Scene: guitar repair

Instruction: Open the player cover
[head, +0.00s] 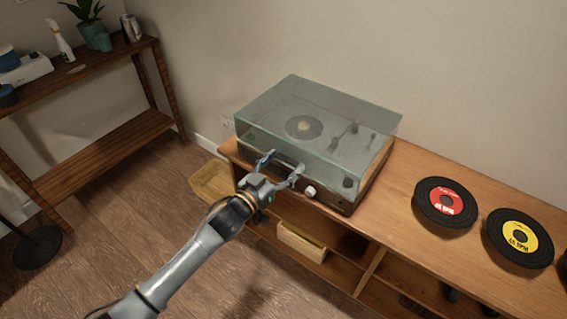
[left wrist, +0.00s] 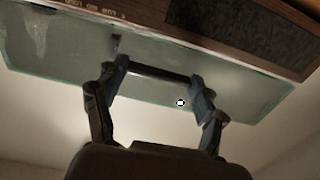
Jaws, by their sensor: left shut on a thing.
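The record player (head: 345,205) stands on the wooden sideboard, with its clear greenish cover (head: 320,105) lowered over it. A disc and tonearm show through the cover. My left gripper (head: 283,165) is at the cover's front side. In the left wrist view, its two fingers (left wrist: 160,75) are on either end of a dark bar-shaped handle (left wrist: 158,71) on the clear cover (left wrist: 60,60), and the gripper is shut on it. The player's wooden body (left wrist: 275,20) shows along the top of that view. My right gripper is not in view.
A record with a red label (head: 445,203) and one with a yellow label (head: 518,238) lie right of the player on the sideboard (head: 405,170). A wooden shelf (head: 110,145) with a plant stands at left. A wall is behind the player.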

